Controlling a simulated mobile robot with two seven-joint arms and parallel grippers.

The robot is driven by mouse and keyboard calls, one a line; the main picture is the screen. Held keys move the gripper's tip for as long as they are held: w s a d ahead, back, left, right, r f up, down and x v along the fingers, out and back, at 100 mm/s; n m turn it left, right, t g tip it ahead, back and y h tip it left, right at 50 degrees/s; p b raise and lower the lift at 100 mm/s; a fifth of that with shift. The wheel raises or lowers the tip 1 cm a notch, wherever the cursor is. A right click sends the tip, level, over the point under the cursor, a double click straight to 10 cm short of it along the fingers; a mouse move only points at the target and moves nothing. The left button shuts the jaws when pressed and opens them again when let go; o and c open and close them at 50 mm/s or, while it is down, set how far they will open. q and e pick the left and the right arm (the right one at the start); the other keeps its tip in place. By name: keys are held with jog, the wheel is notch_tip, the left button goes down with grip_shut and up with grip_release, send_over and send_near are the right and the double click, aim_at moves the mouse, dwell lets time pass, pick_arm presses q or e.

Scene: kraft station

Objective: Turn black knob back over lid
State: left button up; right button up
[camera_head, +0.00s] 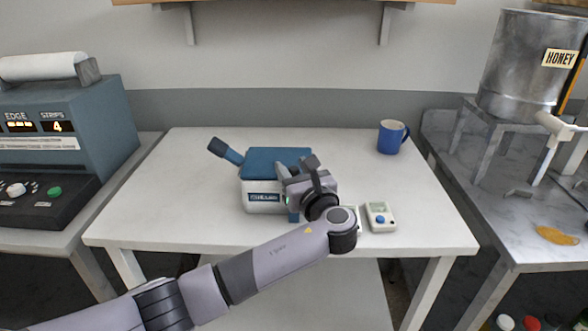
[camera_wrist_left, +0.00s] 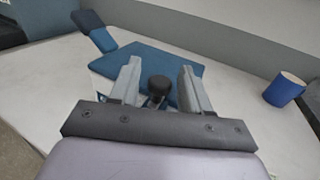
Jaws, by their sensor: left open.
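A white box with a blue lid (camera_head: 278,161) stands on the white table. A blue arm with a dark end (camera_head: 226,151) sticks out from its left side. My left gripper (camera_head: 300,178) is over the right part of the box. In the left wrist view my left gripper (camera_wrist_left: 160,85) is open, with one finger on each side of the black knob (camera_wrist_left: 159,84). The knob stands between the fingers, with visible gaps. The blue lid (camera_wrist_left: 152,62) lies behind it. In the head view my gripper hides the knob. My right gripper is not in view.
A small white device with a blue button (camera_head: 380,217) lies right of my gripper. A blue mug (camera_head: 392,137) stands at the back right of the table (camera_head: 160,215). Side counters hold a blue machine (camera_head: 70,130) at left and a metal honey tank (camera_head: 525,65) at right.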

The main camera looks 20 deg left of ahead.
pick_arm(q)
jog(key=v, duration=0.7)
jog(key=shift+b, duration=0.35)
jog(key=s+a+f+n+g+h, duration=0.2)
jog(key=s+f+n+g+h, duration=0.15)
jog(key=s+f+n, duration=0.45)
jog(key=s+a+f+n+g+h, duration=0.2)
jog(key=s+f+n+g+h, duration=0.15)
jog(key=s+f, duration=0.45)
jog(key=s+a+f+n+g+h, duration=0.2)
jog(key=s+a+n, duration=0.1)
jog(key=s+n, duration=0.5)
jog(key=s+a+f+n+g+h, duration=0.1)
jog(key=s+a+f+n+h, duration=0.2)
jog(key=s+n, duration=0.55)
jog(key=w+d+f+m+t+h, duration=0.1)
jog(key=w+d+f+m+t, duration=0.1)
jog(key=w+f+t, duration=0.3)
jog(key=shift+d+f+t+h, duration=0.3)
jog(key=shift+d+f+t, duration=0.4)
jog(key=shift+f, duration=1.1)
